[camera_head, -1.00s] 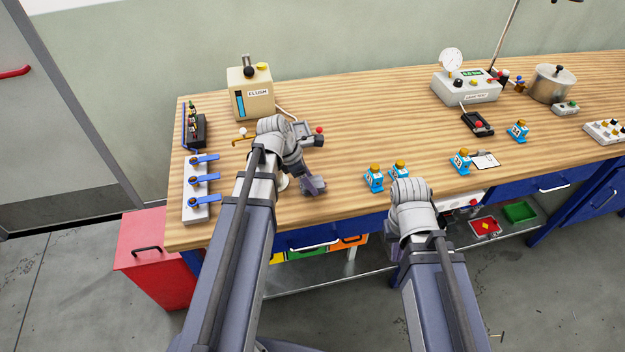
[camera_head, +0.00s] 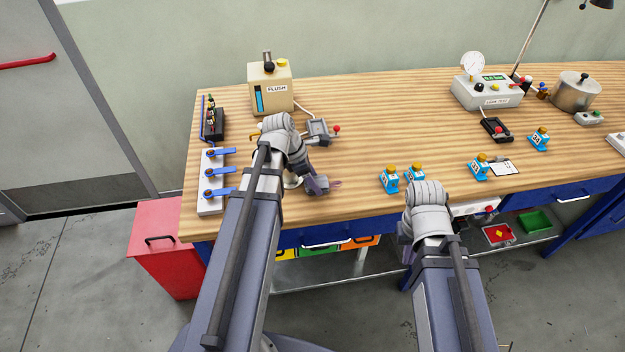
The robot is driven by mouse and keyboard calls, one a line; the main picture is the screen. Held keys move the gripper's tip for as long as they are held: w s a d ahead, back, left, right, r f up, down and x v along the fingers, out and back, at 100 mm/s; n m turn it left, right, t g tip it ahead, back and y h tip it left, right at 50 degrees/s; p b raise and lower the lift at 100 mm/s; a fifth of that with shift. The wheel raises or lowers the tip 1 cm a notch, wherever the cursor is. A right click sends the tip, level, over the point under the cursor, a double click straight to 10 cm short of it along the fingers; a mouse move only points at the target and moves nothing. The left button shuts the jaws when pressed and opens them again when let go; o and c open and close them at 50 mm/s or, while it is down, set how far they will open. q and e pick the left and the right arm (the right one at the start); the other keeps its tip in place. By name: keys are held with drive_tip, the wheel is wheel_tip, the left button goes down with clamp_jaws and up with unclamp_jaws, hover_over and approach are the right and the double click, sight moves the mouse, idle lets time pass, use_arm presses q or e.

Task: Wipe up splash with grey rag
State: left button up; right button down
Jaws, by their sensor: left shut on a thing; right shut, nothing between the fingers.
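My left gripper (camera_head: 317,184) is low over the front left part of the wooden bench top, pointing down. It is shut on the grey rag, which is mostly hidden by the gripper, so its shape is hard to tell. A small pinkish patch, likely the splash (camera_head: 336,184), shows on the wood just right of the fingers. My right gripper (camera_head: 406,252) is at the bench's front edge, largely hidden behind its own wrist; it is shut and empty.
Blue bottles with yellow caps (camera_head: 389,179) stand right of my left gripper. A beige FLUSH box (camera_head: 270,88) and a grey device with a red knob (camera_head: 319,132) are behind it. A blue-handled valve block (camera_head: 211,182) is at left. The bench middle (camera_head: 400,120) is clear.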

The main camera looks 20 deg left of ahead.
sight(326, 180)
use_arm(q)
drive_tip(key=shift+w+d, duration=0.45)
drive_tip(key=shift+d, duration=0.25)
drive_tip(key=shift+w+d, duration=0.45)
drive_tip(key=shift+d, duration=0.2)
drive_tip(key=shift+w+d+f, duration=0.1)
drive_tip(key=shift+w+d, duration=0.35)
drive_tip(key=shift+d, duration=0.3)
drive_tip(key=shift+w+d, duration=0.45)
drive_tip(key=shift+d, duration=0.3)
drive_tip(key=shift+d, duration=0.1)
drive_tip(key=shift+w+d, duration=0.55)
drive_tip(key=shift+d, duration=0.15)
drive_tip(key=shift+w+d, duration=0.5)
drive_tip(key=shift+d, duration=0.2)
drive_tip(key=shift+s+d+f, duration=0.1)
drive_tip(key=shift+s, duration=0.2)
drive_tip(key=shift+s+a, duration=0.55)
drive_tip(key=shift+a, duration=0.15)
drive_tip(key=shift+s+a, duration=0.2)
drive_tip(key=shift+a, duration=0.25)
drive_tip(key=shift+s+a, duration=0.2)
drive_tip(key=shift+a, duration=0.25)
